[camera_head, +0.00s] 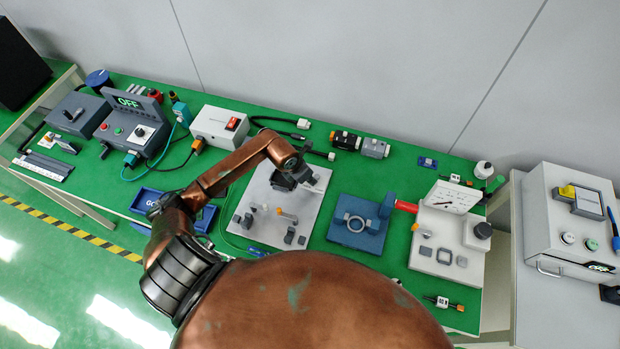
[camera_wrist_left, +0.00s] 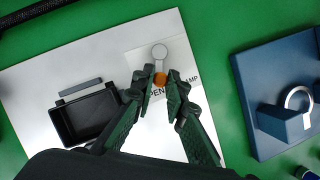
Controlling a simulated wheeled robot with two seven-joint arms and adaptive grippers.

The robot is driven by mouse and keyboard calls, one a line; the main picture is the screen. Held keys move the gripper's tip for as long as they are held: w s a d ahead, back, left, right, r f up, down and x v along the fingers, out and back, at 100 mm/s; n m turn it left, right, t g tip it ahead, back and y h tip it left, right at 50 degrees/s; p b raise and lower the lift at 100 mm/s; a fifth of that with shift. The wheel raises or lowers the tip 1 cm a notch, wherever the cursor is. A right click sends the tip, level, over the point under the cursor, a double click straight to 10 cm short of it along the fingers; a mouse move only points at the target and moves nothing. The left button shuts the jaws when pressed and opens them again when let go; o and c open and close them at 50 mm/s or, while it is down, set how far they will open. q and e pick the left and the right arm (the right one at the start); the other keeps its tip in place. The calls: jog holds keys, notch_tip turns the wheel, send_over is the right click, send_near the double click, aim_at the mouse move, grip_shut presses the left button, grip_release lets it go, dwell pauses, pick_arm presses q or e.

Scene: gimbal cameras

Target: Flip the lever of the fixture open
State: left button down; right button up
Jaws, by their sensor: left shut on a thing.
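The fixture is a white plate (camera_head: 266,222) on the green bench, with small grey parts and an orange piece on it. It also shows in the left wrist view (camera_wrist_left: 50,75), with partly covered printing that includes "AMP". There, the lever (camera_wrist_left: 160,53) has a grey rounded end and an orange part between my fingers. My left gripper (camera_wrist_left: 161,75) is shut on the lever at this orange part. In the head view, my left gripper (camera_head: 300,180) is over the back part of the plate, and its fingertips are hard to make out. My right gripper is not in view.
A dark open box (camera_wrist_left: 90,115) sits on the plate, left of the fingers. A blue fixture (camera_head: 357,224) with a ring stands to the right, then another white station (camera_head: 447,240).

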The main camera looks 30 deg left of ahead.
pick_arm(q)
jog(key=shift+w+a+f+m+b, duration=0.15)
jog(key=shift+a+m+b, duration=0.2)
jog(key=shift+m+b, duration=0.5)
jog(key=shift+h+b, duration=0.3)
jog(key=shift+r, duration=0.2)
jog(key=c, duration=1.9)
grip_release()
jog(key=shift+c, duration=0.2)
jog(key=shift+r, duration=0.1)
jog(key=v, duration=1.1)
jog(key=shift+r, duration=0.35)
